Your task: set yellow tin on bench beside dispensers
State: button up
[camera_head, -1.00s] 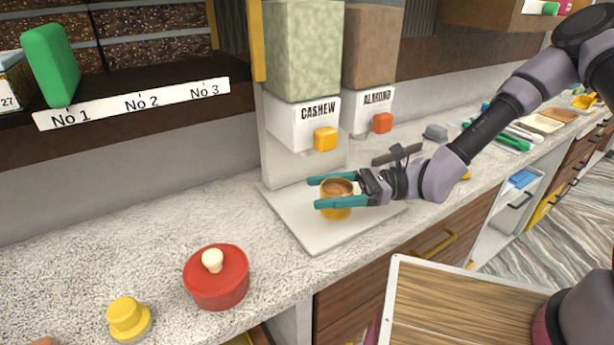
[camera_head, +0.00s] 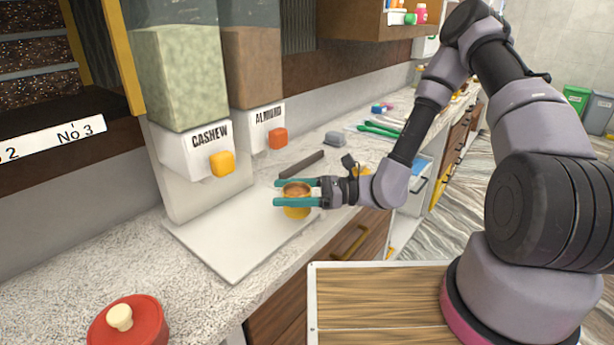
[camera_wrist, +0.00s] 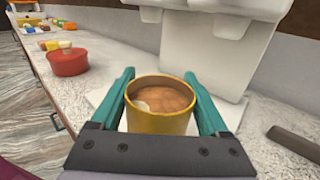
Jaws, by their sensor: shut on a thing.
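The yellow tin (camera_head: 297,211) is upright and open at the top, with brown contents. My gripper (camera_head: 283,195) is shut on it, one teal finger on each side. The tin also shows between the fingers in the wrist view (camera_wrist: 158,120). It is over the right part of the white base plate (camera_head: 225,240) of the dispensers; I cannot tell if it touches. The cashew dispenser (camera_head: 190,152) and the almond dispenser (camera_head: 258,125) stand behind the plate. The bench (camera_head: 100,245) is speckled pale stone.
A red lidded pot (camera_head: 128,325) stands on the bench at the lower left. A dark flat bar (camera_head: 302,164) and a grey object (camera_head: 335,139) lie right of the dispensers. Green-handled tools (camera_head: 380,129) lie farther along. The bench between pot and plate is clear.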

jog(key=w+d+r+m+t+h, duration=0.1)
jog(key=w+d+m+t, duration=0.15)
jog(key=w, duration=0.45)
jog(key=w+d+r+m+t, duration=0.1)
jog(key=w+d+m+t, duration=0.1)
jog(key=w+d+t, duration=0.3)
jog(key=w+d+r+m+t+h, duration=0.1)
jog(key=w+d+r+m+t, duration=0.15)
jog(key=w, duration=0.55)
jog(key=shift+n, duration=0.3)
jog(key=f, duration=1)
jog(key=shift+s+d+f, duration=0.15)
jog(key=shift+d+f, duration=0.1)
jog(key=shift+d, duration=0.05)
jog(key=shift+f, duration=0.1)
jog(key=o, duration=1.4)
